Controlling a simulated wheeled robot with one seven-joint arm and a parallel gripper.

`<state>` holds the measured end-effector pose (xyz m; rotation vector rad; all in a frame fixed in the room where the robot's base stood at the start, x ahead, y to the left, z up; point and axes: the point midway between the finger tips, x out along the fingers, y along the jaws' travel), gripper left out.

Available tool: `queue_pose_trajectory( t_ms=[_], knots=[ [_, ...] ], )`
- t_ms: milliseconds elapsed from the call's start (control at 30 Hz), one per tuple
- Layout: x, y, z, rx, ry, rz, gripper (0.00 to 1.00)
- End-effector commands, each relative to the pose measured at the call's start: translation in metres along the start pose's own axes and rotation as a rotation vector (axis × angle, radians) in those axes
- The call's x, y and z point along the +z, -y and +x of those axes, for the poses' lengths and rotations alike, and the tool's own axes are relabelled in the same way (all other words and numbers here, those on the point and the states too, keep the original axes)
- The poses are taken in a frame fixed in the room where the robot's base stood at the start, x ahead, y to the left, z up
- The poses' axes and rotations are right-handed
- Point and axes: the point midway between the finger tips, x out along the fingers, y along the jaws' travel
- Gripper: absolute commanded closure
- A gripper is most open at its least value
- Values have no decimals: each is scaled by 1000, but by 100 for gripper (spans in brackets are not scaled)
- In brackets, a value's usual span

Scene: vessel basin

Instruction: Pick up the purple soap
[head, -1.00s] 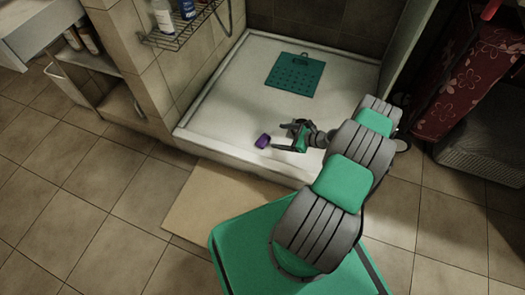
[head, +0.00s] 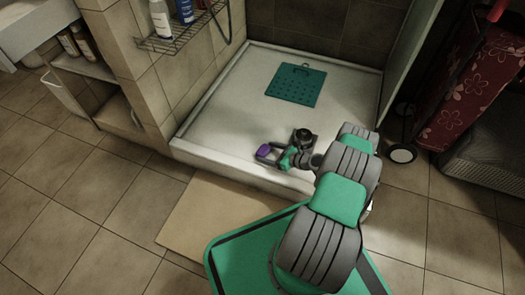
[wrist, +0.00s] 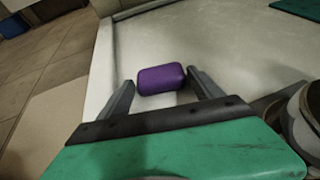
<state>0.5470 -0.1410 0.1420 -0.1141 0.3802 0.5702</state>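The purple soap (head: 264,151) lies in the white shower tray (head: 215,128), near its front edge. In the wrist view the soap (wrist: 161,79) is a rounded purple block between the tips of my gripper (wrist: 158,85). The left finger is close to the soap's left end, and a small gap shows at the right finger. The fingers are apart and do not look closed on the soap. In the head view my gripper (head: 273,156) is at the soap, and its fingers are small and partly hard to make out.
A green perforated mat (head: 296,85) lies farther back in the tray. A wire rack (head: 180,38) with bottles hangs on the tiled wall at left. A beige mat (head: 215,210) lies before the tray. A red flowered bag (head: 465,95) stands at right.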

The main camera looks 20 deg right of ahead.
Motion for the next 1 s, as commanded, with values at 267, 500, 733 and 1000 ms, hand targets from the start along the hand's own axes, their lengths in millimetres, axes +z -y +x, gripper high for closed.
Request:
queue_pose_trajectory(
  t_ms=[267,500,733,1000],
  knots=[
    [0,-1,0,2,0,0,49],
    [0,-1,0,2,0,0,68],
    [0,-1,0,2,0,0,74],
    [17,0,-7,1,0,-2,74]
  ],
)
